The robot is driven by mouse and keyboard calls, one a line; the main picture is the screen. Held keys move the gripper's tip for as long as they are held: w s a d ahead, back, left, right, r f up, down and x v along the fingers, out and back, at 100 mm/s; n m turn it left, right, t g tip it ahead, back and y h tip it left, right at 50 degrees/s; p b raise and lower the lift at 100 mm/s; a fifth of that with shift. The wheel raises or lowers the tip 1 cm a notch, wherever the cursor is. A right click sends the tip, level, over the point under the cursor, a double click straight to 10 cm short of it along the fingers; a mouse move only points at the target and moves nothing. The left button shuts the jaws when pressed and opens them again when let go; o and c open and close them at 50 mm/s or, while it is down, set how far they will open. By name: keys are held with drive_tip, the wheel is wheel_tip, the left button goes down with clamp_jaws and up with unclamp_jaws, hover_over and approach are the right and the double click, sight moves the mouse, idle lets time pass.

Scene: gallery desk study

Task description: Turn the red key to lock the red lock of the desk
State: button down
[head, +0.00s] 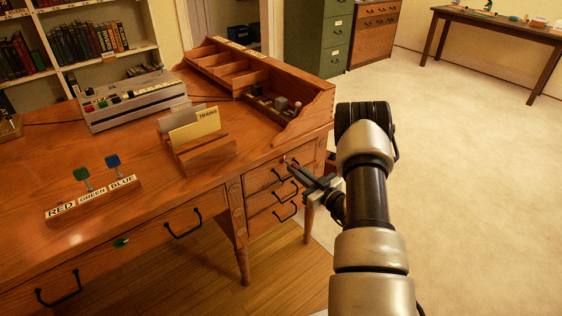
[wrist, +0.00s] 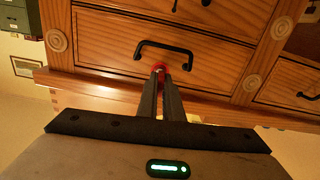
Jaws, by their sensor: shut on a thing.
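My gripper (head: 289,163) reaches the front of the desk's right drawer stack, at the top drawer. In the wrist view my gripper (wrist: 160,76) has its fingers closed on the red key (wrist: 159,67), of which only small red parts show at the fingertips. The key is at the drawer front, just below the black handle (wrist: 165,50). The red lock is mostly hidden behind the fingertips and key, so how deep the key sits and its turn angle cannot be told. In the head view a little red (head: 284,161) shows at the fingertips.
The key stand (head: 86,210) holds a green key (head: 81,174) and a blue key (head: 113,161); no key stands at its RED label. A green lock (head: 121,242) is on the wide drawer. A letter holder (head: 204,152) stands on the desk. Floor to the right is clear.

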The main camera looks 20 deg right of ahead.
drive_tip(key=shift+f, duration=0.15)
drive_tip(key=shift+a+n, duration=0.2)
drive_tip(key=shift+n, duration=0.2)
drive_tip(key=shift+d, duration=0.15)
drive_tip(key=c, duration=1.4)
unclamp_jaws()
drive_tip(key=shift+d, duration=0.1)
drive_tip(key=shift+o, duration=0.2)
drive_tip(key=shift+m, duration=1)
drive_tip(key=shift+s, duration=0.1)
